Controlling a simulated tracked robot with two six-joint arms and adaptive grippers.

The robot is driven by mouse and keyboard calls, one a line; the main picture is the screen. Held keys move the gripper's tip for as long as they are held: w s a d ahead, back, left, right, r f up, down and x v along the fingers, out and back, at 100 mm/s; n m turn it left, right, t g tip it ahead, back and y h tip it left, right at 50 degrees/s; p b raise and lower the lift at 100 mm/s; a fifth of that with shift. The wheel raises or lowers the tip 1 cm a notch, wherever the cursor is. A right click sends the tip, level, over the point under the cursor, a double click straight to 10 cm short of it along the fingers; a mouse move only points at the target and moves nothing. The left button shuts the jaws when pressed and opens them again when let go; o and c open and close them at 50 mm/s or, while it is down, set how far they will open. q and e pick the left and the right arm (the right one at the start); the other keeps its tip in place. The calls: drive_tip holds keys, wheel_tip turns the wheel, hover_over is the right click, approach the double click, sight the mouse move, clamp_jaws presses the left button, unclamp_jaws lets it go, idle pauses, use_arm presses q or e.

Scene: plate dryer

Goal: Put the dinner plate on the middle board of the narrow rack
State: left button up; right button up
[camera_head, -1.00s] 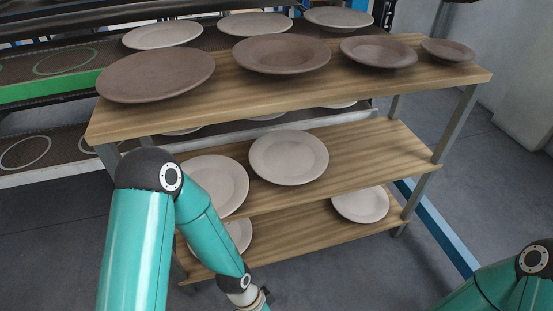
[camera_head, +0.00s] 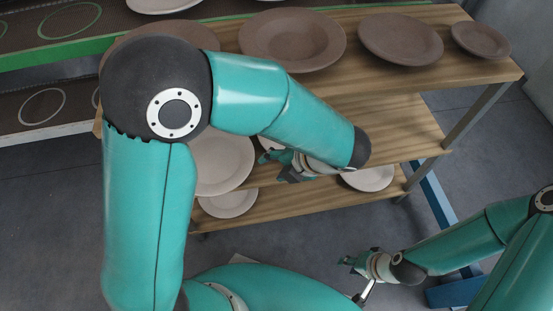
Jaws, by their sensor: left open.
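The wooden rack (camera_head: 395,125) has three boards. A light plate (camera_head: 222,163) lies on the left of its middle board. My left gripper (camera_head: 272,164) is open at the front of the middle board, just right of this plate; I cannot tell whether they touch. I cannot tell which plate is the dinner plate. My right gripper (camera_head: 348,262) is low, in front of the rack and clear of it; its finger opening is unclear.
Brown plates (camera_head: 292,40), (camera_head: 400,38), (camera_head: 480,40) and a partly hidden one line the top board. Light plates (camera_head: 228,203), (camera_head: 368,178) lie on the bottom board. Floor at right is mostly clear.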

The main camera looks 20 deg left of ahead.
sight(244, 176)
use_arm(q)
drive_tip(key=shift+a+f, duration=0.1)
drive_tip(key=b+x, duration=0.6)
drive_tip(key=x, duration=0.9)
drive_tip(key=shift+s+a+f, duration=0.1)
drive_tip(key=shift+f, duration=0.15)
drive_tip(key=shift+a+f+b, duration=0.4)
drive_tip(key=shift+f, duration=0.05)
clamp_jaws()
